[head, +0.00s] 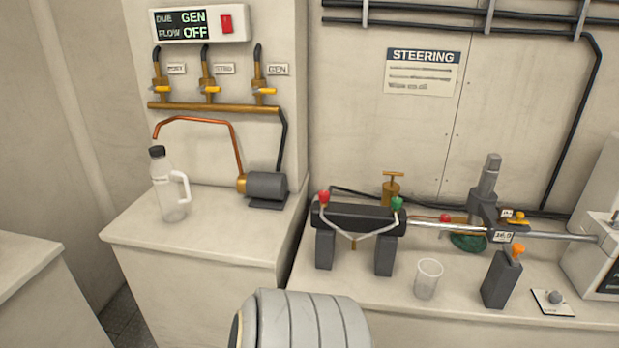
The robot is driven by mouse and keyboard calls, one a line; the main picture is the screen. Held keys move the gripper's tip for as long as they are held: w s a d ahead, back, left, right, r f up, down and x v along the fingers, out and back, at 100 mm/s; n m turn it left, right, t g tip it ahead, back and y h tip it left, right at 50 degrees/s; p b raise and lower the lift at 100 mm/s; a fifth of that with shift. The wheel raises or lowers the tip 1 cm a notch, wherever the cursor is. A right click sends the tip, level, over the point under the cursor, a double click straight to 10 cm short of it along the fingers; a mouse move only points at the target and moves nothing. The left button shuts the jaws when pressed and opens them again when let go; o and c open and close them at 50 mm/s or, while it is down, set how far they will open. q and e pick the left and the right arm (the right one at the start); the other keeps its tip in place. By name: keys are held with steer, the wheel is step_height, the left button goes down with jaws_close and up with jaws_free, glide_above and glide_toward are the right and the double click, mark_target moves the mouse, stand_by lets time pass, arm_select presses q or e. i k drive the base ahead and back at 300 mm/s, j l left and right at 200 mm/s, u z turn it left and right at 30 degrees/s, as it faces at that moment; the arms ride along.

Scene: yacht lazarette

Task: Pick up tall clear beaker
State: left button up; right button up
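A tall clear beaker (428,279) stands upright on the right-hand counter, near its front edge. It looks empty. It stands between the black stand with the metal linkage, to its left, and a dark block with an orange knob, to its right. Neither of my grippers is in view, so I cannot see whether they are open or shut.
A clear jug with a black cap (169,188) stands on the left counter (225,232) near a pump (266,188). The black stand (358,220), the dark block (502,280) and a steel rod (545,234) surround the beaker. The counter in front of it is narrow.

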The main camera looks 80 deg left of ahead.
mark_target(429, 271)
steer(key=u, duration=2.3)
